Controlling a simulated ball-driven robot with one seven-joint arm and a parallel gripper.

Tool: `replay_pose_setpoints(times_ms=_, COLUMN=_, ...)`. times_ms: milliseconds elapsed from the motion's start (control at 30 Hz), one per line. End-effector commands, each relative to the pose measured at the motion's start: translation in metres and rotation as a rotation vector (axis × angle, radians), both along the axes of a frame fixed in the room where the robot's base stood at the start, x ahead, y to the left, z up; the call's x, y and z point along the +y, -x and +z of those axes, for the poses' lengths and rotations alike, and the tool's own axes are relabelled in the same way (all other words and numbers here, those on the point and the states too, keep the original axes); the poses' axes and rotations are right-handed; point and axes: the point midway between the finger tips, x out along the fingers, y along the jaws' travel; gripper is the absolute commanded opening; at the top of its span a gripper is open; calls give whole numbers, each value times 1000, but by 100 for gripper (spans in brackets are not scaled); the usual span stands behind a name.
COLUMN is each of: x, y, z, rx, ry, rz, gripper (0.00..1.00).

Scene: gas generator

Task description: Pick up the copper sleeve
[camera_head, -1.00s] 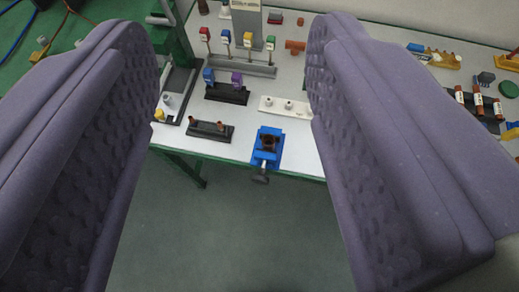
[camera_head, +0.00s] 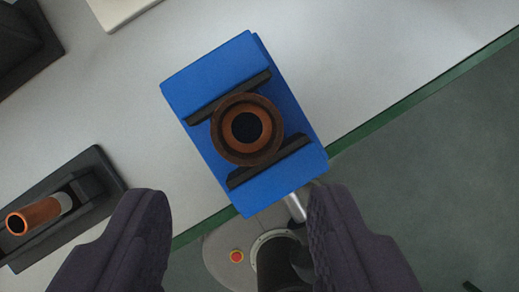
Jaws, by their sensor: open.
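A round brown part (camera_head: 224,145) with a copper-coloured ring (camera_head: 233,134) inside it and a dark hole sits between the dark jaws of a blue vise (camera_head: 215,75). I see it from above. A copper-coloured tube (camera_head: 36,216) with a grey collar sticks out of a black holder (camera_head: 98,165) at the lower left. I cannot tell for certain which of the two copper parts is the copper sleeve. My gripper (camera_head: 238,198) is open, with its purple-grey fingers at the bottom of the view. Nothing is held between them.
The vise stands near the green table edge (camera_head: 395,100), with its metal screw (camera_head: 295,206) pointing over the edge. A dark block (camera_head: 25,40) and a pale block (camera_head: 118,10) lie at the upper left. The white tabletop (camera_head: 370,50) right of the vise is clear.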

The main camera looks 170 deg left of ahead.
Motion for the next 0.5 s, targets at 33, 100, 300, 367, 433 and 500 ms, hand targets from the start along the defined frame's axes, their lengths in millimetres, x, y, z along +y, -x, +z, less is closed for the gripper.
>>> replay_pose_setpoints(times_ms=33, x=-1, y=-3, z=-10, rx=-1, ry=-1, rz=-1, gripper=53)
replay_pose_setpoints(times_ms=100, x=-3, y=-6, z=-16, rx=-1, ry=-2, rz=-1, gripper=53)
replay_pose_setpoints(times_ms=300, x=-12, y=-16, z=-41, rx=-3, ry=-3, rz=-2, gripper=53)
replay_pose_setpoints(times_ms=367, x=-14, y=-20, z=-51, rx=-3, ry=-3, rz=-2, gripper=53)
replay_pose_setpoints(times_ms=433, x=-15, y=-23, z=-58, rx=-4, ry=-4, rz=0, gripper=53)
replay_pose_setpoints(times_ms=500, x=-15, y=-25, z=-59, rx=-5, ry=-3, rz=0, gripper=53)
